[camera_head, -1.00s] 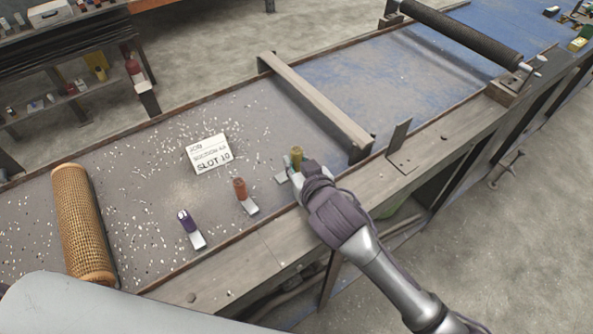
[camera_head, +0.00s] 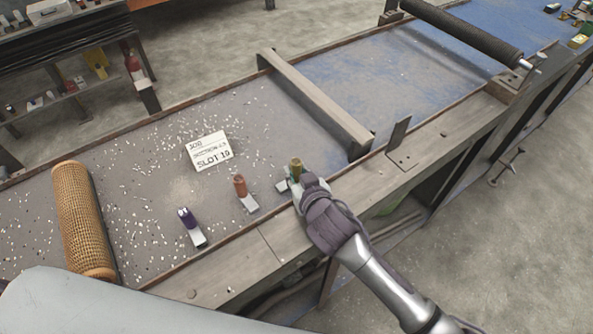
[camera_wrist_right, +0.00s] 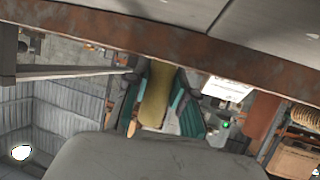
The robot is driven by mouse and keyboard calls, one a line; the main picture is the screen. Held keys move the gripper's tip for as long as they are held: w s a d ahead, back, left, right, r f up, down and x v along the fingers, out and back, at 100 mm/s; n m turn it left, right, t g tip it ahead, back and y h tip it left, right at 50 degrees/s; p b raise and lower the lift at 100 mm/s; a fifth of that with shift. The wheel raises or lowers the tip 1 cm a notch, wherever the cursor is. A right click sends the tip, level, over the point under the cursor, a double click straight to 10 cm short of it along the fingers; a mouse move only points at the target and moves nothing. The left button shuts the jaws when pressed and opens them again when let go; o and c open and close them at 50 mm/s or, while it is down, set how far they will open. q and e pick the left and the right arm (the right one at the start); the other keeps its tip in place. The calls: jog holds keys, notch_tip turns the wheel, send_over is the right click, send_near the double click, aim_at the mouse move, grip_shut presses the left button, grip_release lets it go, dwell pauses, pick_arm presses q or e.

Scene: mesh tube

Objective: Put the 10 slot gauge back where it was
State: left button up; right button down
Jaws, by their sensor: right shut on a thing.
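My right gripper (camera_head: 298,181) is shut on an olive-yellow gauge (camera_head: 296,168) at the near edge of the bench top. In the right wrist view the olive gauge (camera_wrist_right: 156,95) stands between the two teal-padded fingers (camera_wrist_right: 160,105). A small metal piece (camera_head: 283,186) shows just left of the gripper; I cannot tell whether it is part of the held gauge. An orange-brown gauge (camera_head: 239,185) and a purple gauge (camera_head: 186,217) sit to the left, each by a pale metal tab. A white card (camera_head: 208,151) reading "SLOT 10" lies behind them. My left gripper is not in view.
A tan mesh roll (camera_head: 82,218) lies at the left. A wooden crossbar (camera_head: 315,100) spans the bench to the right, and a metal bracket (camera_head: 399,143) stands on the near rail. Small white bits are scattered on the grey surface around the card.

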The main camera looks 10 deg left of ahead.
jog(key=c, duration=1)
grip_release()
jog(key=shift+f, duration=0.2)
jog(key=shift+r, duration=0.25)
jog(key=shift+r+p, duration=0.55)
jog(key=shift+r, duration=0.05)
jog(key=v, duration=0.3)
jog(key=b+v, duration=0.1)
jog(key=v, duration=0.7)
jog(key=shift+d+f+b, duration=0.1)
jog(key=shift+f+b, duration=0.15)
jog(key=shift+b, duration=0.1)
jog(key=shift+s+d+r, duration=0.25)
jog(key=shift+s+r, duration=0.05)
jog(key=shift+s, duration=0.1)
